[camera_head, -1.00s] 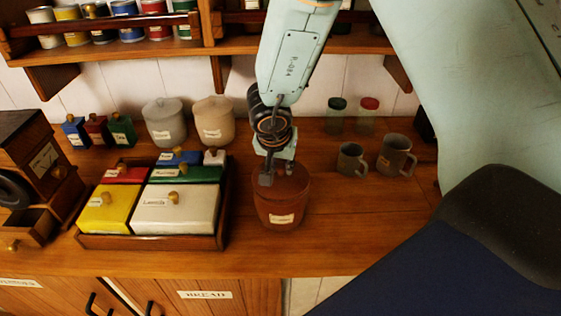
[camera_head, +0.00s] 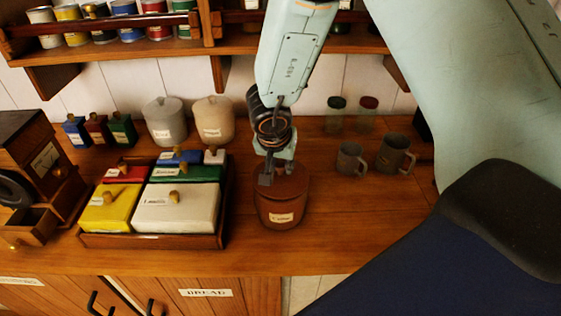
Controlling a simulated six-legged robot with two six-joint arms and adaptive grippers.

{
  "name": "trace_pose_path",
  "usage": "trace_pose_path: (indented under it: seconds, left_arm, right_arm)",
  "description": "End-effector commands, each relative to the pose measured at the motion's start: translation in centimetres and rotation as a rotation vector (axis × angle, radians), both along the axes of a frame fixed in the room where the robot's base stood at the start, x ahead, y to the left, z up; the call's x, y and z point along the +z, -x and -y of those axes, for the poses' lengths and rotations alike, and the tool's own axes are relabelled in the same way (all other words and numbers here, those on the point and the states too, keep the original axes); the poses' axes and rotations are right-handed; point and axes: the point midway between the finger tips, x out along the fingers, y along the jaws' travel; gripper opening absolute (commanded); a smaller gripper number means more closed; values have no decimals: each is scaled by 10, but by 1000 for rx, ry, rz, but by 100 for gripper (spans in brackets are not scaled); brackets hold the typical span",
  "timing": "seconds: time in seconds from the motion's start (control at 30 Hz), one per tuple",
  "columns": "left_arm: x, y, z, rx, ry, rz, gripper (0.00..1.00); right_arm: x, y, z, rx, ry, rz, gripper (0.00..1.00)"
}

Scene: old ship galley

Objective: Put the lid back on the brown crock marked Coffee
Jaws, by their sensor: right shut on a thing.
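The brown crock (camera_head: 279,222) stands on the wooden counter just right of the tray. Its pale label is too small to read surely. A brown lid (camera_head: 293,184) lies over the crock's mouth, level or nearly so; I cannot tell if it is fully seated. My right gripper (camera_head: 267,178) comes down from above and is shut on the lid, its fingers at the lid's top. The fingers hide any knob. My left gripper is not in view.
A wooden tray (camera_head: 151,241) with several coloured lidded boxes stands close left of the crock. Two pale crocks (camera_head: 165,122) (camera_head: 214,121) stand behind it. Two grey mugs (camera_head: 351,159) (camera_head: 393,153) and two jars stand to the right.

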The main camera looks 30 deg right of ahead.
Motion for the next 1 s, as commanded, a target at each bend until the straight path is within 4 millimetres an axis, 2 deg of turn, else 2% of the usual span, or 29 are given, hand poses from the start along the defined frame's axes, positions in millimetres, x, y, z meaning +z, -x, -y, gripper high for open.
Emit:
trace_pose_path:
  seconds: [0.47, 0.5, 0.8, 1.0]
  left_arm:
    - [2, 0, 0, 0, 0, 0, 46]
    - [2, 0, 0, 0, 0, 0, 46]
    - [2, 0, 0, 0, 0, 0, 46]
    - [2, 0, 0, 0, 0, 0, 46]
  right_arm:
    - [0, -1, 0, -1, -1, 1, 0]
    - [0, -1, 0, -1, -1, 1, 27]
    - [0, 0, 0, -1, -1, 1, 51]
    - [0, 0, 0, 0, 0, 0, 51]
